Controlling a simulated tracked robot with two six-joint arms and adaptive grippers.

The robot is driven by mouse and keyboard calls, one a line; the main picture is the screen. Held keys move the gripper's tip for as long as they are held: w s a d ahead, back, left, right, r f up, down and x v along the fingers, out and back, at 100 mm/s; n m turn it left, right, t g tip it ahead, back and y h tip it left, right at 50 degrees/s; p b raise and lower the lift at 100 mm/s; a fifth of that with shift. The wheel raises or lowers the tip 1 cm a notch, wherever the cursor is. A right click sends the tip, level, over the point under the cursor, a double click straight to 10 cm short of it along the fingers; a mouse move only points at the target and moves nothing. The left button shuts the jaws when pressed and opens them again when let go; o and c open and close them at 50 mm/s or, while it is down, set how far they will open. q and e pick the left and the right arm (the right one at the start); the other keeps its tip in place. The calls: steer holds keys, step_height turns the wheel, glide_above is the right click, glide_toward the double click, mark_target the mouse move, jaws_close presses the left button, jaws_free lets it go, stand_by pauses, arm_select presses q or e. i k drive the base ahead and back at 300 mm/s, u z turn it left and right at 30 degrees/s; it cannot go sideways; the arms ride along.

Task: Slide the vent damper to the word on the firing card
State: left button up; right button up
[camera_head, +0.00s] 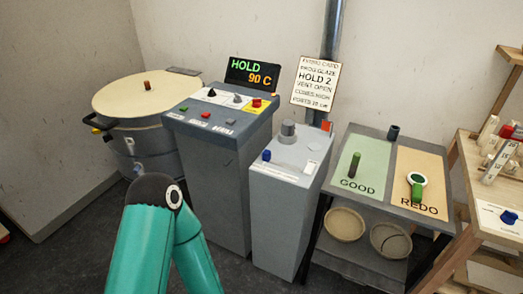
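The firing card (316,82) is a white sheet against the back wall; its legible lines include "HOLD 2" and "VENT OPEN". Beside it a grey vent pipe (333,35) runs up the wall. An orange-red tab (326,126) shows near the pipe's lower end. A blue knob (267,155) sits at the left end of a pale label strip on a grey pedestal (284,215). I cannot tell which of these is the damper, and the strip's words are too small to read. A teal arm of mine stands at the lower left. Neither gripper is in view.
A lidded kiln (145,97) and a control cabinet (210,170) reading "HOLD 90 C" stand left of the pedestal. At right, a cart (345,196) has GOOD and REDO areas, each holding an object. A wooden stand (461,190) is at far right.

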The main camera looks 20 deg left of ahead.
mark_target(266, 155)
steer(key=i, duration=0.85)
